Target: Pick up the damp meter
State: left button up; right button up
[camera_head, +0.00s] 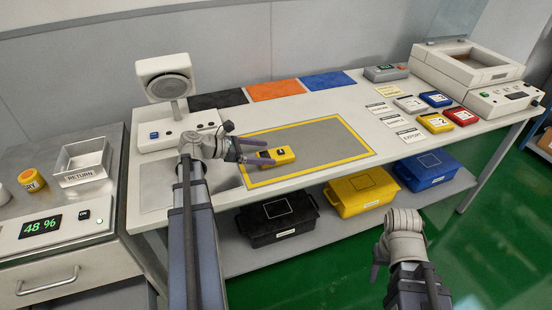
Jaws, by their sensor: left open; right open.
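A small yellow handheld device with a dark face, which looks like the damp meter (283,156), lies on the grey yellow-edged mat (335,135) on the table. My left gripper (268,154) is open, and its two dark fingers reach in from the left, with their tips at the device's left end. Whether the fingers touch it I cannot tell. My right gripper (377,262) is open and empty in front of the table, low over the green floor and well away from the device. Its fingers are partly hidden by its own wrist.
A speaker-like unit (165,78) stands at the table's back left. Black, orange and blue mats (275,90) lie along the back. Labels, coloured boxes (434,122) and a machine (467,65) fill the right. Lidded bins (362,190) sit on the shelf below. A RETURN tray (85,178) is at left.

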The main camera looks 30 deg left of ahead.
aim_at(276, 154)
pick_arm(q)
jog(key=shift+b+x, duration=1.05)
jog(key=shift+x, duration=1.75)
jog(key=shift+s+a+f, duration=0.1)
jog(key=shift+f, duration=0.05)
jog(key=c, duration=1.3)
notch_tip(276, 154, up, 14)
jog(key=p, duration=1.4)
